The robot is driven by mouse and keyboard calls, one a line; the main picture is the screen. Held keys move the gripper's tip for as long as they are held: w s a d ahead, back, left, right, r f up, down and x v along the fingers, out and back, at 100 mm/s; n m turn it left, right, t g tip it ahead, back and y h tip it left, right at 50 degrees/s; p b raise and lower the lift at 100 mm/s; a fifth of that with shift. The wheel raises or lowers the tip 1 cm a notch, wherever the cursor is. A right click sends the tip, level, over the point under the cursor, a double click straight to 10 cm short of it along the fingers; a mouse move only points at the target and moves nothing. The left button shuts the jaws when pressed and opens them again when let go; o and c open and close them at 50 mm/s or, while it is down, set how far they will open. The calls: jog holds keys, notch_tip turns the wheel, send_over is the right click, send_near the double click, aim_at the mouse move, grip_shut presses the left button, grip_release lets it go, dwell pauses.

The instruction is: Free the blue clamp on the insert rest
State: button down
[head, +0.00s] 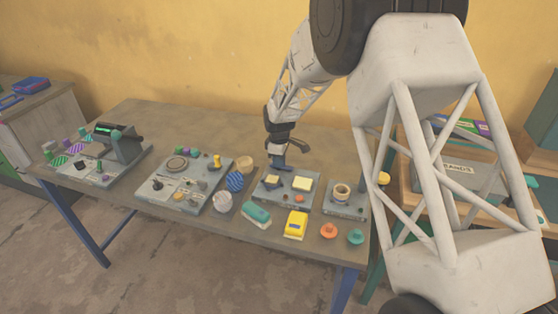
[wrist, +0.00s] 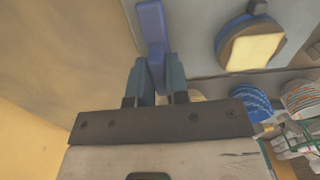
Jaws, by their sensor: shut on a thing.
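The blue clamp (wrist: 151,22) shows in the wrist view as a lever running up from between my fingers. My gripper (wrist: 154,75) is shut on it, one finger on each side. In the head view my gripper (head: 279,158) is over the back of a grey board (head: 285,200), which appears to be the insert rest. A cream block (head: 302,183) sits on this board. A cream-faced piece (wrist: 252,48) shows beside the clamp in the wrist view. The clamp's base is not clear in either view.
A blue striped ball (head: 235,180) stands left of the board, and a smaller grey board (head: 345,207) with a ring is to its right. More boards fill the table's left.

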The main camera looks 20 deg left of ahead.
jog(key=c, duration=1.1)
grip_release()
jog(key=shift+r, duration=0.2)
jog(key=shift+r, duration=3.75)
